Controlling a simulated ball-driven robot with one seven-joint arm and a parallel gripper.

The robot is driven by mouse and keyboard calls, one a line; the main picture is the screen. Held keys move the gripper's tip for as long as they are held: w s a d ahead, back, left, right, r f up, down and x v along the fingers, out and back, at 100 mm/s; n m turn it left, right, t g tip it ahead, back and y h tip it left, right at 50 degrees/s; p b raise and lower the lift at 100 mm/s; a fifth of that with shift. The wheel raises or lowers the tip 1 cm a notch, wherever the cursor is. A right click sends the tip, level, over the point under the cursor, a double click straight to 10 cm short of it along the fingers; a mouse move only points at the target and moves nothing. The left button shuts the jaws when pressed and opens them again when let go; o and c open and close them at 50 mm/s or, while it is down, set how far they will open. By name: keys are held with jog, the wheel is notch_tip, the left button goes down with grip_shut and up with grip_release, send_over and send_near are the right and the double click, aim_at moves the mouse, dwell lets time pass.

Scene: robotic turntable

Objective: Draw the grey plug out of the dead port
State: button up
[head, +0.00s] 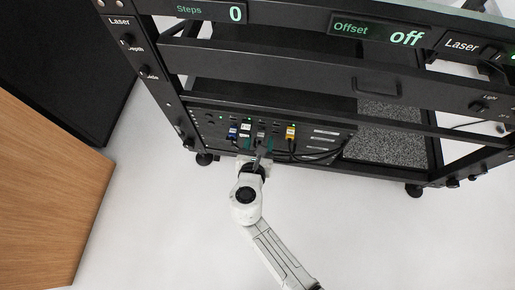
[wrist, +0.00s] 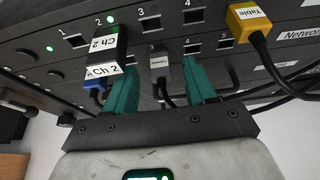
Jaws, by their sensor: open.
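The grey plug (wrist: 161,66), with a small white label, sits in the lower row of ports under a 3, its dark cable hanging down. It also shows small in the head view (head: 262,134). My gripper (wrist: 160,76) is open, its two teal fingers on either side of the grey plug, with a visible gap at each side. In the head view my gripper (head: 258,146) is at the front of the rack's port panel. I cannot tell how deep the fingers reach along the plug.
Close left of my left finger are a black plug labelled Ch 2 (wrist: 108,45) and a blue plug (wrist: 94,83). A yellow plug labelled Table (wrist: 250,20) is at the right, its black cable looping below. The black rack's shelf (head: 290,72) overhangs the panel. A wooden panel (head: 45,190) stands left.

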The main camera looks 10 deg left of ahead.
grip_shut()
dwell(0.6)
jog(key=shift+s, duration=0.15)
jog(key=shift+s+p, duration=0.7)
jog(key=shift+s, duration=1.2)
